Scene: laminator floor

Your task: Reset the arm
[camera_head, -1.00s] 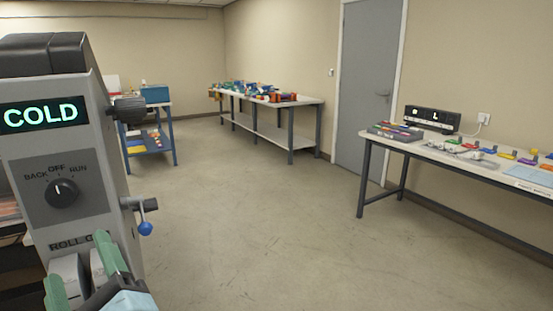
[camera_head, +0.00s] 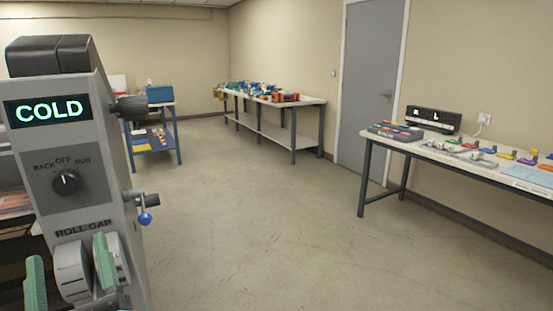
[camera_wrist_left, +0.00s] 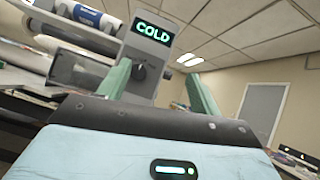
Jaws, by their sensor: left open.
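My left gripper (camera_head: 70,276) is at the bottom left of the head view, low in front of the laminator's control panel (camera_head: 85,160). Its two green fingers are apart with nothing between them. They also show in the left wrist view (camera_wrist_left: 157,90), spread either side of the panel. The display (camera_head: 48,111) reads COLD in green. Below it a black knob (camera_head: 66,181) sits under the labels BACK, OFF and RUN, its mark pointing near OFF. The ROLL GAP label (camera_head: 83,228) is visible; part of what lies below it is hidden by my fingers. My right gripper is out of view.
A small lever with a blue ball (camera_head: 145,218) juts from the panel's right side. A long bench with small coloured items (camera_head: 405,143) stands on the right, another bench (camera_head: 310,101) at the back, and a blue-legged cart (camera_head: 179,145) behind the panel. The middle floor is clear.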

